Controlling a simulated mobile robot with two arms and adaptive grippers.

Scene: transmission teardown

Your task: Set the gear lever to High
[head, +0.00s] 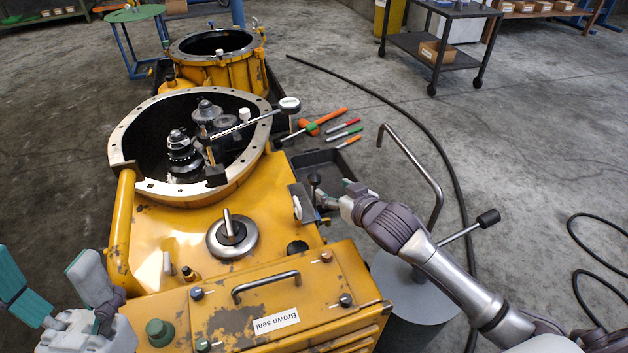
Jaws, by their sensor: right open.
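The yellow transmission housing (170,240) fills the middle of the head view. On its right side is a dark plate (306,203) with a silver round part (297,208). A short lever with a dark round knob (315,180) stands beside this plate; I take it for the gear lever, and its setting cannot be read. My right gripper (325,194) is open right at this lever; its fingers partly hide the lever's lower part, and contact cannot be told. My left gripper (48,275) is open and empty at the lower left, its fingers spread apart beside the housing.
A round silver cap with an upright handle (230,236) sits on the housing. The open bell (125,150) holds gears. Several coloured tools (345,134) lie behind. A black hose (440,145) crosses the floor.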

